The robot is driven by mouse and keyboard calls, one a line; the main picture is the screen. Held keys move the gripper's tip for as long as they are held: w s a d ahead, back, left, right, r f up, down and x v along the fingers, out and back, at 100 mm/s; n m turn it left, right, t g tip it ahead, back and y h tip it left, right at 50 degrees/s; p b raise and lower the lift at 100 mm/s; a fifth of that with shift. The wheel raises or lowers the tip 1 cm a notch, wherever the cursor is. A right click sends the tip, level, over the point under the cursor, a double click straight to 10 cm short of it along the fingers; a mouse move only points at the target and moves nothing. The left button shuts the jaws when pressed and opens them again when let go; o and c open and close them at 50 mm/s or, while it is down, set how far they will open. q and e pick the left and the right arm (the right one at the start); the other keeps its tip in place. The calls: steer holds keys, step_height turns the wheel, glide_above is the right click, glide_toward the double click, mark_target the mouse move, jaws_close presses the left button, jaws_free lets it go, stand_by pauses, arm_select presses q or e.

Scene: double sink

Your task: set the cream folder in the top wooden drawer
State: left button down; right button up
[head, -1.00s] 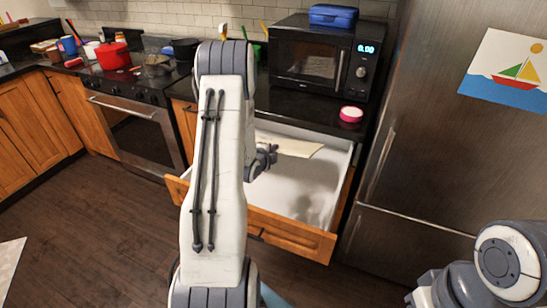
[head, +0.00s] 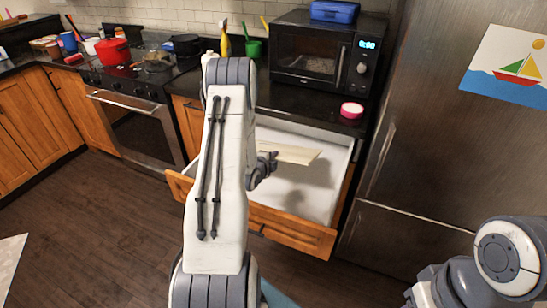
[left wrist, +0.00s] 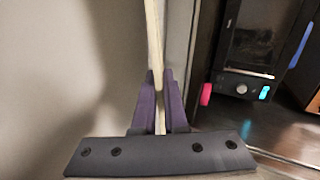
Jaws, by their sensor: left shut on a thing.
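The cream folder (head: 292,154) is held out flat over the open wooden drawer (head: 291,231), inside the outline of its white interior in the head view. My left gripper (head: 268,163) is shut on its left end. In the left wrist view, the folder (left wrist: 154,45) runs edge-on between the purple fingers of my left gripper (left wrist: 160,100). A shadow lies on the drawer floor below, so the folder appears apart from it. My arm hides the drawer's left part. My right arm shows at the lower right, but its gripper is out of view.
A black microwave (head: 325,57) with a blue box (head: 334,12) on top stands on the counter above the drawer. A pink round container (head: 351,110) sits near the counter edge. The steel fridge (head: 430,130) stands close on the right. The drawer's front half is empty.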

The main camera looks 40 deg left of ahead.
arm_select(q)
steer(key=shift+f, duration=0.25)
steer(key=shift+r, duration=0.1)
steer(key=c, duration=1)
jaws_free()
steer(key=shift+o, duration=0.2)
steer(key=shift+r+p, duration=0.55)
steer(key=shift+s+r, duration=0.15)
steer(key=shift+r, duration=0.1)
steer(key=b+v, duration=0.2)
steer(key=v, duration=0.9)
steer(key=shift+s+b, duration=0.35)
steer(key=shift+d, duration=0.1)
